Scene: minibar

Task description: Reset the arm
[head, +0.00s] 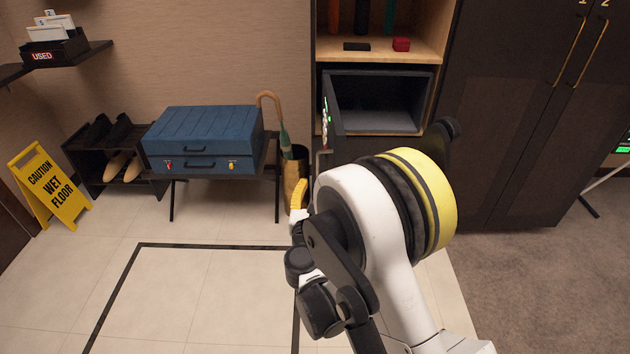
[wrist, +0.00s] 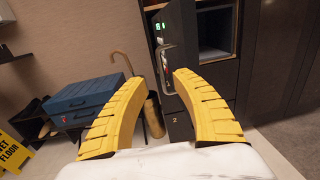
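My gripper (wrist: 155,85) shows in the wrist view with its two yellow fingers spread apart and nothing between them. In the head view only a bit of a yellow finger (head: 298,193) shows, left of my white arm, and the rest of the gripper is hidden behind the arm. The gripper is in free air above the floor, in front of the open safe (head: 385,103) and to the right of the blue suitcase (head: 205,135).
The safe's door (head: 330,110) stands open. An umbrella (head: 284,140) stands in a gold bin (head: 296,175) beside the suitcase rack. A dark shoe rack (head: 85,165) and a yellow wet floor sign (head: 50,187) are at left. A dark wardrobe (head: 530,110) is at right. The tiled floor is clear.

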